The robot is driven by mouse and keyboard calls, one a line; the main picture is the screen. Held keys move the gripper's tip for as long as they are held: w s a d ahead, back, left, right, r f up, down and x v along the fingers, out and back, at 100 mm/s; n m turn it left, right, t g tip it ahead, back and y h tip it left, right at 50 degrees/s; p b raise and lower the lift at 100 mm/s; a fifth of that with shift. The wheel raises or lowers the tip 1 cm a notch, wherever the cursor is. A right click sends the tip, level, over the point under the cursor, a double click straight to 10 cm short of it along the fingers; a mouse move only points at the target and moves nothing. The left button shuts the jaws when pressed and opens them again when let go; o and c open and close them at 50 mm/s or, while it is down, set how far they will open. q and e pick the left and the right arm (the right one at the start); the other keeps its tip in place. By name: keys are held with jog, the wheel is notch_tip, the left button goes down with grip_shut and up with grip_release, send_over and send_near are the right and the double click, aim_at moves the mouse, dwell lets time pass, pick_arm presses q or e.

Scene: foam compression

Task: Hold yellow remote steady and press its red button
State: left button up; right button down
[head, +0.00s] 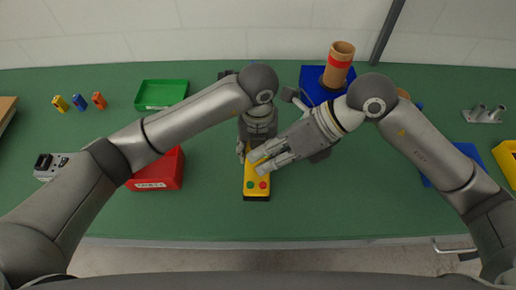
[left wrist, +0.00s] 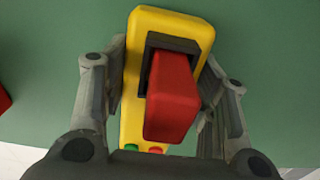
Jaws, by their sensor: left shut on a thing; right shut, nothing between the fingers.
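The yellow remote (head: 250,192) lies near the front middle of the table, with a green button (head: 250,184) and a red button (head: 263,185) near its front end. It also shows in the left wrist view (left wrist: 140,40), with a large red block in a black recess and the small red button (left wrist: 155,150) partly hidden at the bottom edge. My left gripper (left wrist: 166,62) is shut on the remote, one finger on each side. My right gripper (head: 257,161) is shut and empty, its fingertips over the remote, behind the buttons. Whether they touch it I cannot tell.
A red bin (head: 158,183) and a green tray (head: 161,94) stand to the left. A brown cylinder with a red band (head: 339,62) stands on a blue base behind my right arm. The table's front edge is close to the remote.

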dwell(0.3)
pick_arm(q)
jog(key=o, duration=1.3)
jog(key=shift+c, duration=0.2)
